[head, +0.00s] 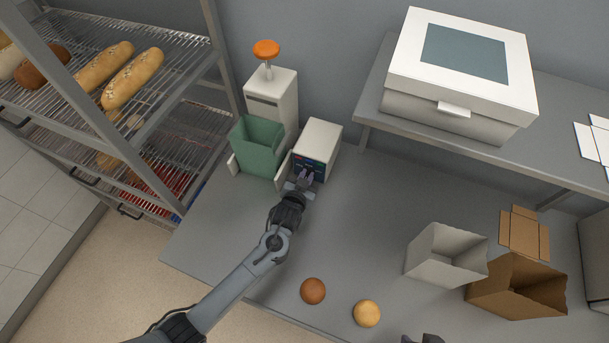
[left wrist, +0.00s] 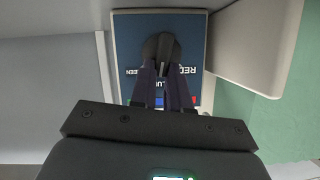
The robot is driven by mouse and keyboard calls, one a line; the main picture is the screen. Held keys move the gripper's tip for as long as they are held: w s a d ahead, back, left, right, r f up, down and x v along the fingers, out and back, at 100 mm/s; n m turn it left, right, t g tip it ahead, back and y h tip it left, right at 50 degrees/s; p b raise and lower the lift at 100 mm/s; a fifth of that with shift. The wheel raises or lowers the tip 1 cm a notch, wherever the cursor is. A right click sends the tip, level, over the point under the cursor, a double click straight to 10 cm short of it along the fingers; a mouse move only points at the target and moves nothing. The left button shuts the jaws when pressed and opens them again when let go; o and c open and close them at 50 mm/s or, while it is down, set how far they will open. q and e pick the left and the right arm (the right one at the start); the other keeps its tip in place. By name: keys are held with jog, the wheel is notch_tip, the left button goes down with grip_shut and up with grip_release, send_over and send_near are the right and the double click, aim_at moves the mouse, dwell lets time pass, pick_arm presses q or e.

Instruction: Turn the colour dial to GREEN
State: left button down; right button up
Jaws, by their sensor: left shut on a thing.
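The colour dial is a black knob (left wrist: 160,47) on a dark blue panel (left wrist: 130,30) in the left wrist view. The panel carries partly covered words for red, blue and green, with small colour patches. In the head view the panel (head: 309,170) is on the front of a white box (head: 320,140). My left gripper (head: 304,180) is at this panel, and in the left wrist view its fingers (left wrist: 162,75) are shut on the knob. I cannot tell which colour the knob points to. A dark tip of my right gripper (head: 425,338) shows at the bottom edge.
A green bin (head: 257,145) stands left of the box, before a white post with an orange button (head: 266,49). A bread rack (head: 150,60) is at left. Two buns (head: 313,291) and open cartons (head: 445,255) are on the grey counter; its middle is clear.

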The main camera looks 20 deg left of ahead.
pick_arm(q)
jog(key=shift+d+m+y+p, duration=0.25)
jog(key=shift+m+y+p, duration=0.15)
jog(key=shift+m, duration=0.2)
jog(key=shift+d+f+m+y+p, duration=0.15)
jog(key=shift+m+y, duration=0.15)
jog(key=shift+m, duration=0.2)
jog(key=shift+d+f+m+y+p, duration=0.15)
jog(key=shift+m+y, duration=0.15)
jog(key=shift+m, duration=0.2)
jog(key=shift+d+f+m+t+y, duration=0.2)
jog(key=shift+m+y, duration=0.15)
jog(key=shift+m, duration=0.25)
jog(key=shift+d+f+m+t+y, duration=0.1)
jog(key=shift+m+t+y, duration=0.1)
jog(key=shift+m+y, duration=0.3)
jog(key=shift+f+m, duration=0.1)
jog(key=shift+m, duration=0.3)
jog(key=c, duration=1.1)
grip_release()
jog(key=shift+w, duration=0.1)
